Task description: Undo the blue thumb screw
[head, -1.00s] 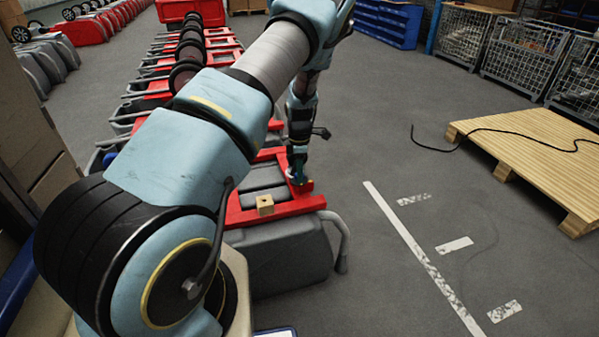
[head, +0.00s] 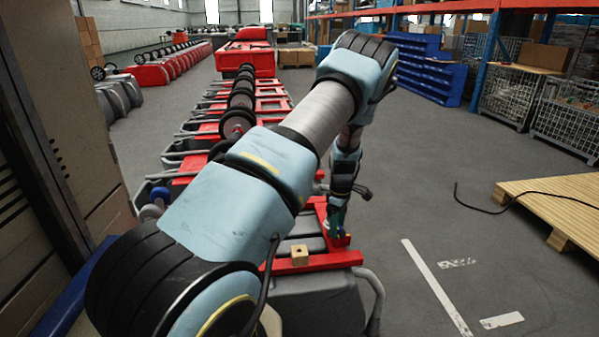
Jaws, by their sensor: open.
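My gripper (head: 336,226) points down at the front right of the nearest red frame (head: 312,262), which sits on a grey tank. It is small in the head view, and its fingertips are close to the frame's right corner. I cannot tell whether they touch anything. No blue thumb screw can be made out for certain at the gripper; the fingers and the small scale hide that spot. A small blue round part (head: 161,194) shows further left, beside my arm; I cannot tell what it is.
A wooden block with a hole (head: 299,254) sits on the frame's front bar. More red-framed tanks with black wheels (head: 240,100) line up behind. A wooden pallet (head: 560,205) with a black cable lies right. Open grey floor (head: 400,200) lies between.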

